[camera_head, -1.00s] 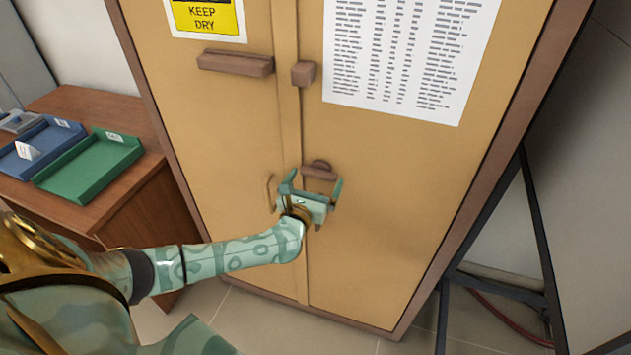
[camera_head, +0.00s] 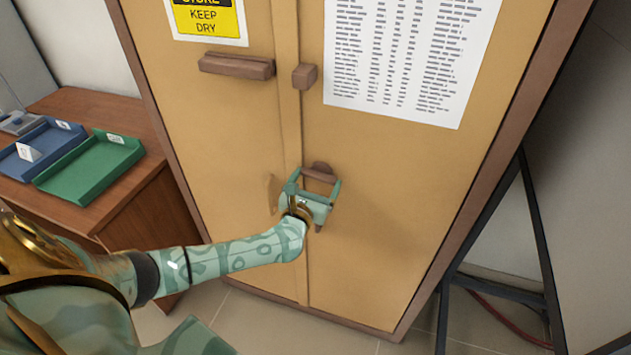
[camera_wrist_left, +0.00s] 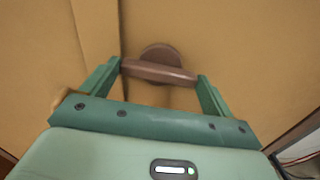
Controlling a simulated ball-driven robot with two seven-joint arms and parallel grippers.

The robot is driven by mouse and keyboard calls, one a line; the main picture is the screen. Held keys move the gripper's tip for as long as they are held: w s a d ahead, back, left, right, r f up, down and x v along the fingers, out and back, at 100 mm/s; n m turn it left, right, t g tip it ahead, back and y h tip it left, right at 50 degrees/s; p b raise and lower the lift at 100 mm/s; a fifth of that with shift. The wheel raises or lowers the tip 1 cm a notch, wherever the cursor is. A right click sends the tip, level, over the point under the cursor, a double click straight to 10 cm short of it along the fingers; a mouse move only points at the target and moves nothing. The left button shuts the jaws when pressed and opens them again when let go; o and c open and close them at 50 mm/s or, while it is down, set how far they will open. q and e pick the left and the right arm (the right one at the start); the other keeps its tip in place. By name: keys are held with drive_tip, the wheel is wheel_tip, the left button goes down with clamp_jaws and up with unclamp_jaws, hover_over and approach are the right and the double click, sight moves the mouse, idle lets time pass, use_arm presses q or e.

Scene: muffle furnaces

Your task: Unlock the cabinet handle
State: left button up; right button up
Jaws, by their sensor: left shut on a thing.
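The tan two-door cabinet (camera_head: 390,220) stands in front of me with its doors closed. Its brown lever handle (camera_head: 320,175) is on the right door beside the centre seam and lies roughly level. In the left wrist view the handle (camera_wrist_left: 158,72) runs across between my fingers, with its round base behind it. My left gripper (camera_head: 318,182) is shut on the handle, one finger at each end of the bar. My right gripper is in neither view.
A brown block (camera_head: 304,76) and a long brown bar (camera_head: 237,66) are higher on the doors. A wooden desk (camera_head: 150,200) with green (camera_head: 92,165) and blue (camera_head: 40,150) trays stands at left. A dark metal frame (camera_head: 535,220) stands at right.

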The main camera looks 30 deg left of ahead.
use_arm(q)
drive_tip(key=m+p, duration=0.2)
drive_tip(key=m, duration=0.2)
drive_tip(key=shift+r, duration=0.1)
drive_tip(key=m+p, duration=0.1)
drive_tip(key=m, duration=0.3)
drive_tip(key=shift+m+p, duration=0.4)
drive_tip(key=m+p, duration=0.1)
drive_tip(key=m, duration=0.3)
drive_tip(key=shift+p, duration=0.35)
drive_tip(key=shift+d+f+m+p, duration=0.15)
drive_tip(key=shift+m+p, duration=0.35)
drive_tip(key=shift+m, duration=1.7)
drive_tip(key=o, duration=0.8)
drive_tip(key=p+v, duration=0.2)
drive_tip(key=v, duration=1.4)
drive_tip(key=shift+s, duration=0.2)
drive_tip(key=shift+f, duration=0.1)
